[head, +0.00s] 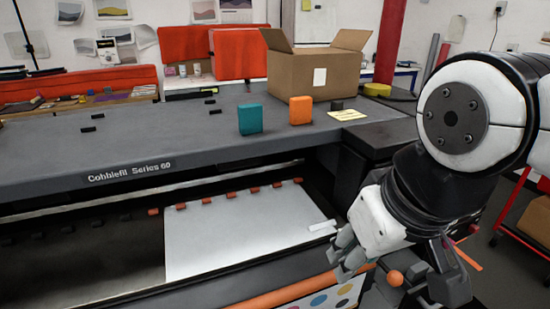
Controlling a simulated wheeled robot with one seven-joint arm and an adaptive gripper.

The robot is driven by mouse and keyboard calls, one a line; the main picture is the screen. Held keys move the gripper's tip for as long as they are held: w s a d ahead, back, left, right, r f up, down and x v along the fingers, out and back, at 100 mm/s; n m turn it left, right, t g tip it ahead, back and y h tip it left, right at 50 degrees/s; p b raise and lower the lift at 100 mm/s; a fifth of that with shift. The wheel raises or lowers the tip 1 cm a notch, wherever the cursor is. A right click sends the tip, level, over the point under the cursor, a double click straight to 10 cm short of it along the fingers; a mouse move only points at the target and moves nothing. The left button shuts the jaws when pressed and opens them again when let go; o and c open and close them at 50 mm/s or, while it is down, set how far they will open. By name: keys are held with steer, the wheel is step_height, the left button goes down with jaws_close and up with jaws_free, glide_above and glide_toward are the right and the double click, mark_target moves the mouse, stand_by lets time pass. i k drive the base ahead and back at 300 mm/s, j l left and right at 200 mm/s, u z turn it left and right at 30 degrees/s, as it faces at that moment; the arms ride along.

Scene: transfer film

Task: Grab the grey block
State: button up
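A small dark grey block (336,105) sits on top of the large dark printer (170,135), just right of an upright orange block (301,110). An upright teal block (249,119) stands further left. My gripper (398,280) is at the lower right, pointing down, with its fingers spread wide. It is well below and to the right of the grey block, apart from it. No block shows between the fingers. A small orange ball shape (395,278) appears between them, and I cannot tell how far behind it lies.
An open cardboard box (315,70) stands behind the blocks. A yellow note (346,114) lies in front of the grey block. Several small black pieces dot the printer top. A white sheet (240,235) lies in the printer's front opening. A red-framed cart (525,215) is at the right.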

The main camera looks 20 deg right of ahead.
mark_target(416, 273)
steer(key=z, duration=1.15)
